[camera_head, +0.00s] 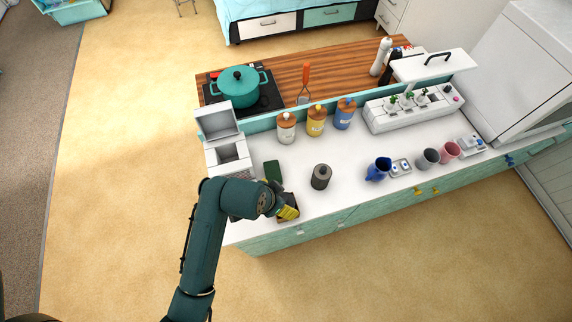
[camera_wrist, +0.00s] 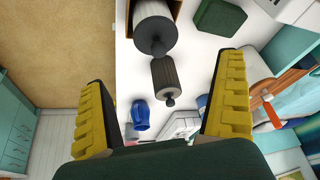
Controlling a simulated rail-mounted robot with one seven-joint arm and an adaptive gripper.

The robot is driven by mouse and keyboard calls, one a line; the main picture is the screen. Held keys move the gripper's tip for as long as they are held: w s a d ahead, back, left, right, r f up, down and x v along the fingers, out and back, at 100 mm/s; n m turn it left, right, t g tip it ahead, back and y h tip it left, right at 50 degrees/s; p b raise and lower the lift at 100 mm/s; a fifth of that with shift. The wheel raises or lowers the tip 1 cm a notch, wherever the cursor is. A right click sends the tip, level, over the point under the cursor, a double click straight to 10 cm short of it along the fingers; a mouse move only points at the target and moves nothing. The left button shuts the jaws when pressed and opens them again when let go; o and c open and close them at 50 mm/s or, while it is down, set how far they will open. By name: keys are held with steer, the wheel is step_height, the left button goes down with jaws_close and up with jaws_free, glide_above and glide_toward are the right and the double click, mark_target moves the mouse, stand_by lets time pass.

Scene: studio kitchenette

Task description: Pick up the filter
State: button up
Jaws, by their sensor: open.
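Two cylinders could be the filter; I cannot tell which is meant. A dark grey ribbed cylinder with a small knob (camera_head: 320,177) stands on the white counter and also shows in the wrist view (camera_wrist: 169,76). A paler cylinder with a dark knobbed end (camera_wrist: 153,27) sits in a dark brown box (camera_wrist: 129,15). In the head view my gripper mostly hides that box. My gripper (camera_head: 288,212) has yellow-padded fingers and hangs over the counter's front left part. In the wrist view my gripper (camera_wrist: 165,78) is open, with nothing held between its fingers.
A dark green block (camera_head: 272,170) lies behind my gripper, beside a white machine (camera_head: 227,155). Three lidded jars (camera_head: 316,121) stand at the back. A blue mug (camera_head: 378,169) stands right of the dark grey cylinder. The counter between them is clear.

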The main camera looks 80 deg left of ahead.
mark_target(285, 198)
steer(key=x, duration=0.6)
steer(key=shift+w+a+f, duration=0.2)
steer(key=shift+f, duration=0.1)
steer(key=x, duration=0.5)
steer(key=shift+s+d+f, duration=0.15)
steer(key=shift+d+f, duration=0.15)
steer(key=shift+f, duration=0.05)
steer(key=c, duration=1.3)
